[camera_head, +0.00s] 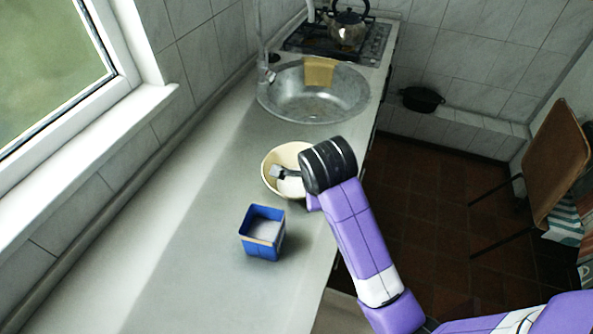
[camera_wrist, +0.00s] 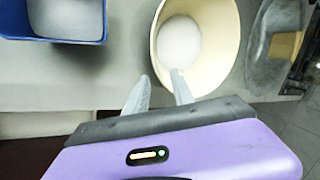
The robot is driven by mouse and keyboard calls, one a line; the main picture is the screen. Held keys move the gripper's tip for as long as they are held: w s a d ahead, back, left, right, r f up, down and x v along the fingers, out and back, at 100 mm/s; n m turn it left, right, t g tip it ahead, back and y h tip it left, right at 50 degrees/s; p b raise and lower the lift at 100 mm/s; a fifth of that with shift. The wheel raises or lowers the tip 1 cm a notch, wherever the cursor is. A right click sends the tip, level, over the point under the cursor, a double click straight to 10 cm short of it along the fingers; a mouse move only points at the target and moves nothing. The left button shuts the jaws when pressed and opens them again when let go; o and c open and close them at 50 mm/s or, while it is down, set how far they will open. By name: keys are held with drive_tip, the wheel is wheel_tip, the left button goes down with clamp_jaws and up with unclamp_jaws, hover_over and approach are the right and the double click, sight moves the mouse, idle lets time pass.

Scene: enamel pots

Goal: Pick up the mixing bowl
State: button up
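The mixing bowl (camera_head: 270,166) is cream-coloured and stands upright on the counter, between the sink and a blue container. My gripper (camera_head: 279,172) is over its right side in the head view, and my wrist hides part of the bowl. In the wrist view the bowl (camera_wrist: 229,48) has a pale round bottom. I cannot tell whether either finger touches the bowl.
A blue square container (camera_head: 262,246) with pale contents stands in front of the bowl. The round metal sink (camera_head: 345,100) with a yellow cloth (camera_head: 319,71) lies behind it. A kettle (camera_head: 348,30) sits on the stove at the far end. The left part of the counter (camera_head: 170,230) is clear.

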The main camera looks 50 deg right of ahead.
drive_tip(key=x, duration=0.2)
drive_tip(key=shift+w+d+f, duration=0.1)
drive_tip(key=shift+w+f, duration=0.05)
drive_tip(key=shift+f, duration=0.05)
drive_tip(key=shift+a+p+x, duration=0.15)
drive_tip(key=shift+p+x, duration=0.2)
drive_tip(key=shift+x, duration=0.95)
drive_tip(key=shift+a+p+x, duration=0.15)
drive_tip(key=shift+p+x, duration=0.15)
drive_tip(key=shift+x, duration=1)
drive_tip(key=shift+w, duration=0.1)
clamp_jaws()
